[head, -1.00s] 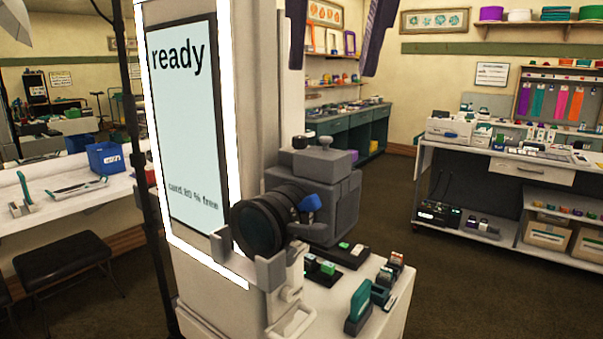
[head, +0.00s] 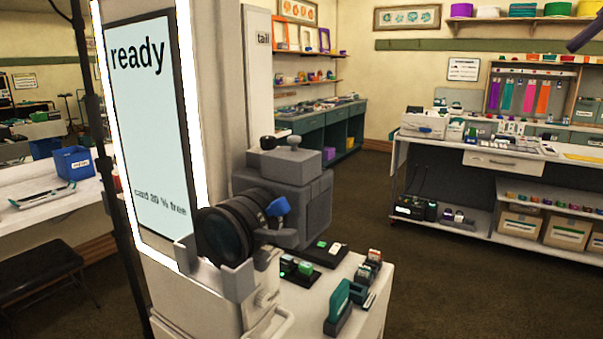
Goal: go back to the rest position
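A dark purple tip (head: 587,32) pokes in at the upper right edge. It looks like part of my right gripper, but most of it is out of frame, so its opening cannot be judged. It appears to be clear of everything and holds nothing that I can see. My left gripper is not in view. A grey camera (head: 290,180) with a black lens (head: 232,228) stands at a white kiosk. The kiosk's screen (head: 150,130) reads "ready" and "card 20 % free".
The kiosk's small white table (head: 370,315) carries a teal-handled tool (head: 340,308) and several small blocks. A white workbench (head: 480,158) stands at the right. A black stool (head: 42,280) and blue bin (head: 74,163) are at the left. The dark floor (head: 440,280) at right is bare.

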